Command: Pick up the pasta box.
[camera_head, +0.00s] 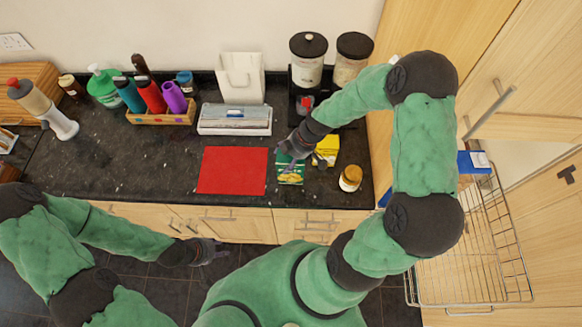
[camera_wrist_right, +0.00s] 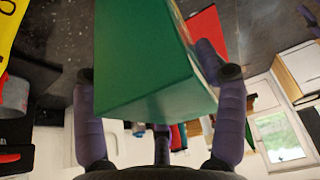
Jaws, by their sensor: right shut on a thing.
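The green box (camera_head: 290,174), apparently the pasta box, is at the front right of the dark counter, right of the red mat. My right gripper (camera_head: 293,150) reaches it from above and is shut on it. In the right wrist view the green box (camera_wrist_right: 145,60) fills the space between the two purple-grey fingers of my right gripper (camera_wrist_right: 158,74). Whether the box still touches the counter is hard to tell. My left gripper (camera_head: 212,251) is low in front of the cabinets, away from the counter objects; its finger opening is too small to judge.
A yellow box (camera_head: 327,150) stands close behind the green box, and a brown-lidded jar (camera_head: 350,178) stands to its right. The red mat (camera_head: 232,171) lies flat to the left. A file tray (camera_head: 235,119) and a bottle crate (camera_head: 160,117) are behind. The left counter front is clear.

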